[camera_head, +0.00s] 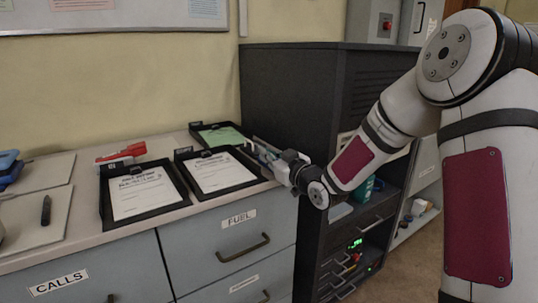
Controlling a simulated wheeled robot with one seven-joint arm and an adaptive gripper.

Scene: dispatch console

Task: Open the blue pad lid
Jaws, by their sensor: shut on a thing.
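My gripper (262,152) is at the right end of the counter, beside the black trays and in front of the dark cabinet. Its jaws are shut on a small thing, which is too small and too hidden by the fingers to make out. A blue object (8,166) sits at the far left edge, partly cut off by the frame, far from my gripper. I cannot tell whether it is the blue pad, nor how any lid on it stands.
Black trays with white forms (105,205) (258,180) and one with a green sheet (196,127) lie on the counter (80,231). The dark cabinet (290,90) stands behind my gripper.

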